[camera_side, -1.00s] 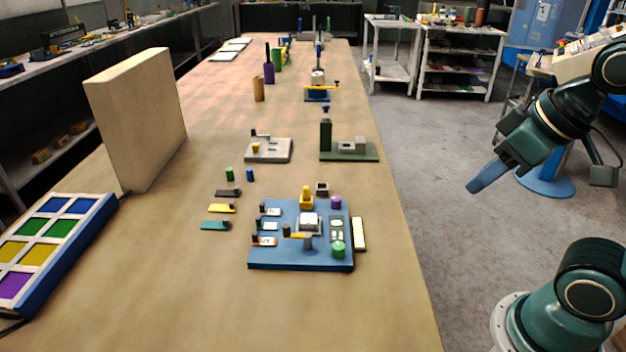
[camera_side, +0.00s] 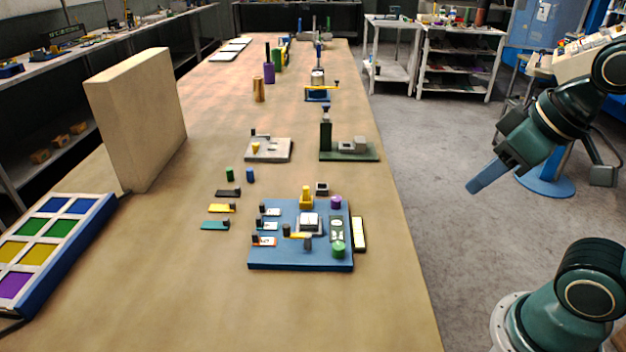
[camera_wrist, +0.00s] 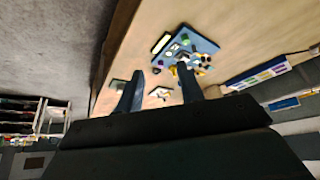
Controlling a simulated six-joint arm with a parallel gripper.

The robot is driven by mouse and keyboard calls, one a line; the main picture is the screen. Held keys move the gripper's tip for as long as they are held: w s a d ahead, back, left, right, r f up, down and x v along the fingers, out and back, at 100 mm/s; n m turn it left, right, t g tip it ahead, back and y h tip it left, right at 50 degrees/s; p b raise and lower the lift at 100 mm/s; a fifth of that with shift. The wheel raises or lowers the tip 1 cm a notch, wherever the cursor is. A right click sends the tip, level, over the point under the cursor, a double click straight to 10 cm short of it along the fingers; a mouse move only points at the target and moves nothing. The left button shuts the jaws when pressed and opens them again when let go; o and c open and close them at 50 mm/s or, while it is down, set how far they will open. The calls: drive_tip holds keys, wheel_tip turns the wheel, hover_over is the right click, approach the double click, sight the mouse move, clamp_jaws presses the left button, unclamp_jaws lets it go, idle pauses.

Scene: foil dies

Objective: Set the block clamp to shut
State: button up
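A blue fixture board (camera_side: 275,258) lies on the table in the side view, with small parts on it. A pale block in a grey seat (camera_side: 309,222) sits near its middle. A yellow upright part (camera_side: 306,196) stands behind the block, and a small yellow bar lies in front of it. Which part is the block clamp, and whether it is open, I cannot tell. My gripper (camera_side: 488,176) hangs off the table's right side, far from the board and touching nothing. In the wrist view my gripper (camera_wrist: 160,88) shows two fingers apart with nothing held; the board (camera_wrist: 200,44) lies beyond them.
Green (camera_side: 365,155) and grey (camera_side: 282,156) fixtures stand behind the board. Several small coloured pieces lie to its left. A tray with coloured compartments (camera_side: 40,285) and a tall tan panel (camera_side: 145,125) stand at the left. The table front is clear.

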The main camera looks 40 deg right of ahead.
drive_tip(key=n+g, duration=0.6)
drive_tip(key=n, duration=0.7)
hover_over(286, 225)
wheel_tip(286, 225, down, 6)
drive_tip(key=shift+r, duration=0.1)
wheel_tip(286, 225, down, 14)
drive_tip(key=shift+r, duration=0.1)
